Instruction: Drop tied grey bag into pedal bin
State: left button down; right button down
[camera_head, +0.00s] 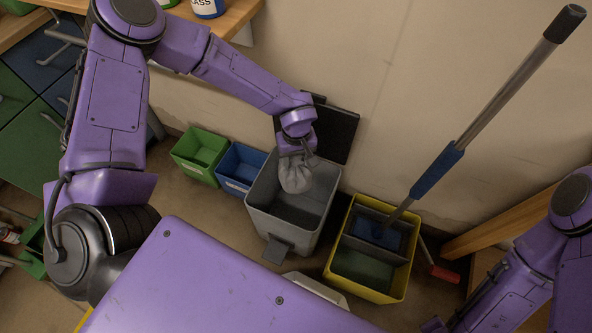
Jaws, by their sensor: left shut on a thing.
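The tied grey bag (296,175) hangs from my left gripper (303,152), which is shut on its top. The bag is over the opening of the grey pedal bin (272,222), near its back wall. The bin's black lid (338,132) stands open against the wall behind, and its pedal (277,249) shows at the front. The bin looks empty where its inside is visible. The fingertips are partly hidden by the wrist and bag. My right arm is at the lower right, and its gripper is not in view.
A green bin (201,157) and a blue bin (240,168) stand left of the pedal bin. A yellow mop bucket (367,289) with a leaning mop (437,168) stands to its right. A red-handled tool (444,273) is beside the bucket.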

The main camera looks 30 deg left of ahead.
pick_arm(q)
jog(key=f+n, duration=0.1)
jog(key=n, duration=0.2)
jog(key=a+f+n+b, duration=0.1)
jog(key=n, duration=0.2)
jog(key=w+f+n+b, duration=0.1)
jog(key=n, duration=0.2)
jog(key=shift+a+f+n, duration=0.15)
jog(key=shift+a+n, duration=0.15)
jog(key=shift+a, duration=0.05)
jog(key=f+n, duration=0.1)
jog(key=n, duration=0.2)
jog(key=w+f+n+b, duration=0.1)
jog(key=n, duration=0.3)
jog(key=w+a+f+n+b, duration=0.1)
jog(key=n, duration=0.5)
jog(key=n+b, duration=0.1)
jog(key=n, duration=0.1)
jog(key=w+f+n, duration=0.1)
jog(key=n, duration=0.1)
jog(key=shift+a, duration=0.35)
notch_tip(320, 180, down, 6)
jog(key=b, duration=0.5)
jog(key=shift+b, duration=0.35)
jog(key=shift+c, duration=1.6)
grip_release()
jog(key=shift+s, duration=0.1)
notch_tip(320, 180, up, 11)
jog(key=shift+f+p, duration=0.15)
jog(key=shift+p, duration=0.85)
